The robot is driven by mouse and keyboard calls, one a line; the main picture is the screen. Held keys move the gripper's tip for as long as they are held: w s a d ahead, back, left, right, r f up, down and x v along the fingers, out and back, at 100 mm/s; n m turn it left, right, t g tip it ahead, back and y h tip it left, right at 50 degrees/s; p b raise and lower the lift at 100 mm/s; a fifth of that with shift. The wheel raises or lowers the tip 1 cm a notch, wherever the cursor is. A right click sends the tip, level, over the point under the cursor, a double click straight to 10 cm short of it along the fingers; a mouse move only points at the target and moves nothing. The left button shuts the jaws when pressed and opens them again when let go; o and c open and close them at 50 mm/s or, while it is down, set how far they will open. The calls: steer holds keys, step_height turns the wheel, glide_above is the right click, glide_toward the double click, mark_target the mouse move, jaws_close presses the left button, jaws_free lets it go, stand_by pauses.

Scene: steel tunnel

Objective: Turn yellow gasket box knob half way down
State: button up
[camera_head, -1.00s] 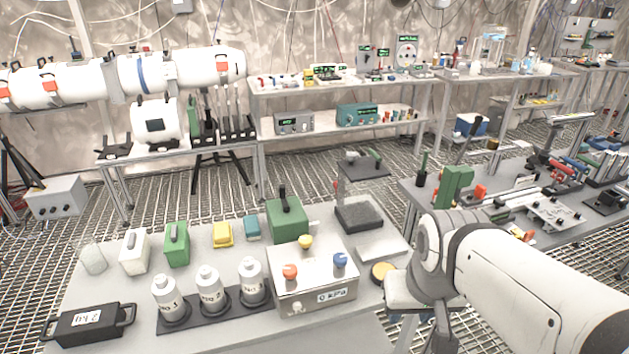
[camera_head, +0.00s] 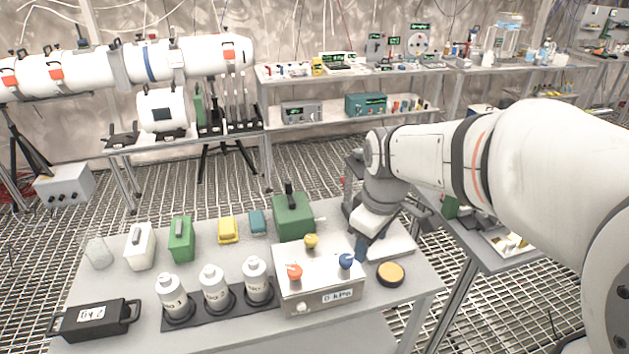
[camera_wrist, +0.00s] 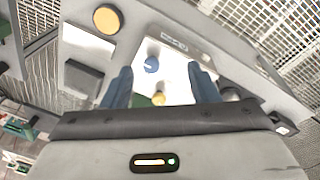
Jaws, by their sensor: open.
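The gasket box (camera_head: 318,276) is a light metal box with a "0 kPa" label on the front bench. Its yellow knob (camera_head: 311,241) stands at the back of the top, with an orange knob (camera_head: 294,271) and a blue knob (camera_head: 346,261) nearer the front. My gripper (camera_head: 362,242) is beside the box's right side, above the bench, open and empty. In the wrist view, the yellow knob (camera_wrist: 159,99) and blue knob (camera_wrist: 151,64) show between the spread fingers of my gripper (camera_wrist: 160,80). The orange knob appears hidden by a finger there.
A green box (camera_head: 292,217) with a dark handle stands right behind the gasket box. White bottles (camera_head: 214,287) stand in a dark rack to its left. A round yellow-topped disc (camera_head: 390,273) lies to its right. A bench with tools is at the right.

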steer(key=w+a+f+n+g+p, duration=0.1)
steer(key=w+a+f+n, duration=0.1)
steer(key=w+a+n, duration=0.65)
steer(key=n+p, duration=0.1)
steer(key=n, duration=0.5)
glide_above(311, 238)
step_height(311, 238, down, 3)
steer(key=shift+d+f+g, duration=0.1)
steer(key=shift+g, duration=0.2)
steer(key=shift+w+f, duration=0.1)
steer(key=shift+f, duration=0.2)
step_height(311, 238, down, 7)
steer(key=shift+f+p, duration=0.2)
steer(key=shift+p, duration=0.3)
steer(key=shift+c, duration=0.5)
steer(key=c, duration=0.9)
steer(key=shift+m, duration=0.25)
